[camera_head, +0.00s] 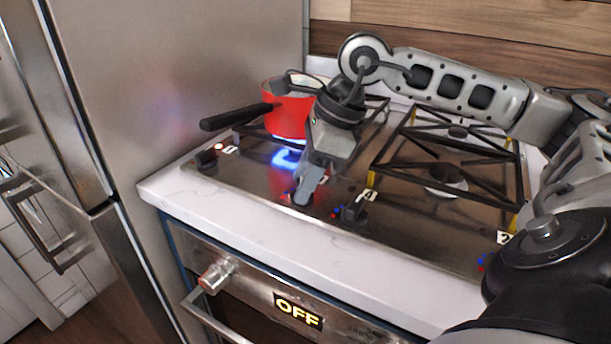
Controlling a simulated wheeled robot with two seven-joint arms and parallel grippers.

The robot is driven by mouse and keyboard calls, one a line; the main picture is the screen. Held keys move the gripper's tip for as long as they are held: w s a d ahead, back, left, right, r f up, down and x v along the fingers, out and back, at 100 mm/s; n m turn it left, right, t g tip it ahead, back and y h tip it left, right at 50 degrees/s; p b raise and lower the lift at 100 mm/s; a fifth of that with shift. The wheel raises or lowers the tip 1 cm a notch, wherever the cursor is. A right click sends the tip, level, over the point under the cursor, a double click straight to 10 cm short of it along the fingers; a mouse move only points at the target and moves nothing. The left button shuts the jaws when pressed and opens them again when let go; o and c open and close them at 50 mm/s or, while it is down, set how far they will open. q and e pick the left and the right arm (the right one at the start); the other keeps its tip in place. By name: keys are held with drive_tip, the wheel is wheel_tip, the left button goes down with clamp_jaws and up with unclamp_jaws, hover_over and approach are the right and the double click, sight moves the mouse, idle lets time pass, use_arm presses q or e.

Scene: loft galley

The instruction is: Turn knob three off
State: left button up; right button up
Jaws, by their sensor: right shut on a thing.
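My right gripper (304,188) reaches down over the front of the hob. It is shut on a dark knob (301,199) at the front edge, between the far-left knob (207,158) and the knob labelled 4 (354,208). The gripper hides most of the held knob and any number plate beside it, so I cannot read its label. A blue flame (287,157) burns under a red pan (288,112) at the left of the hob. My left gripper is not in view.
The pan's black handle (236,117) sticks out left toward the steel fridge (190,80). The right burner grates (448,165) hold nothing. A white counter edge (270,240) runs in front, above an oven whose display (298,310) reads OFF.

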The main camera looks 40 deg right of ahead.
drive_tip(key=shift+f+m+t+b, duration=0.1)
drive_tip(key=shift+m+t+b, duration=0.35)
drive_tip(key=shift+m, duration=0.45)
drive_tip(key=m+h, duration=0.1)
drive_tip(key=m, duration=0.1)
drive_tip(key=shift+a+m+t, duration=0.15)
drive_tip(key=shift+m+t, duration=0.1)
drive_tip(key=shift+m, duration=0.15)
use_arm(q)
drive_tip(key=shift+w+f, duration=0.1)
use_arm(e)
drive_tip(key=shift+m+h, duration=0.5)
drive_tip(key=shift+m, duration=0.4)
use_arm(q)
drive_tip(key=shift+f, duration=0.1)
use_arm(e)
drive_tip(key=o, duration=1)
drive_tip(key=shift+s, duration=0.1)
